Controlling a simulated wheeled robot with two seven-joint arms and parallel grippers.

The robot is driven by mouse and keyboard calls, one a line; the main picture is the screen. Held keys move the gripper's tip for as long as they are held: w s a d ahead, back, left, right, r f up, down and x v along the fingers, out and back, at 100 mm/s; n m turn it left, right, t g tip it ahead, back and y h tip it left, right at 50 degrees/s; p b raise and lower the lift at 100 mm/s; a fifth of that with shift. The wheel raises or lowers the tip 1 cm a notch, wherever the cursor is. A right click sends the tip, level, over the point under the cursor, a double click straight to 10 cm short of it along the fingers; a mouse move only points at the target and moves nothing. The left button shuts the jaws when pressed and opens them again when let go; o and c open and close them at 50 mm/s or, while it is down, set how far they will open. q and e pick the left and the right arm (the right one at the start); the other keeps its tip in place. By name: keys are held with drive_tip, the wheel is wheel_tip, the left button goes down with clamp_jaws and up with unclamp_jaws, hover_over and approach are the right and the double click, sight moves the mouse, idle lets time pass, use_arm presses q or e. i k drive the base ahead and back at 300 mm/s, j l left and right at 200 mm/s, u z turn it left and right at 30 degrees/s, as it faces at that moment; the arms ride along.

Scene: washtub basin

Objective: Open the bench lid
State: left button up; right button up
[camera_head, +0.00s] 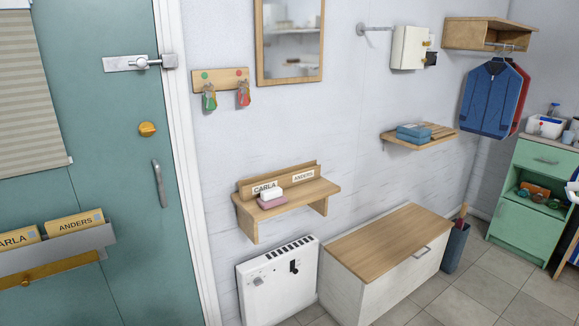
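The bench (372,284) stands against the wall at the lower middle right of the head view, with a whitish body. Its wooden lid (385,243) lies flat and closed on top. A grey metal handle (422,252) sits near the lid's front right edge. Neither of my grippers shows in the head view, so nothing is seen touching the lid.
A white heater (277,283) stands just left of the bench, under a small wooden shelf (288,194). An umbrella stand (455,248) is close at its right. A slatted shelf (419,139) hangs above. The tiled floor (483,291) in front is clear.

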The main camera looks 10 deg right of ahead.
sight(371, 251)
drive_tip(key=i+l+z, duration=0.25)
drive_tip(key=i+z, duration=0.25)
drive_tip(key=i, duration=0.3)
drive_tip(key=i+z, duration=0.5)
drive_tip(key=i, duration=0.25)
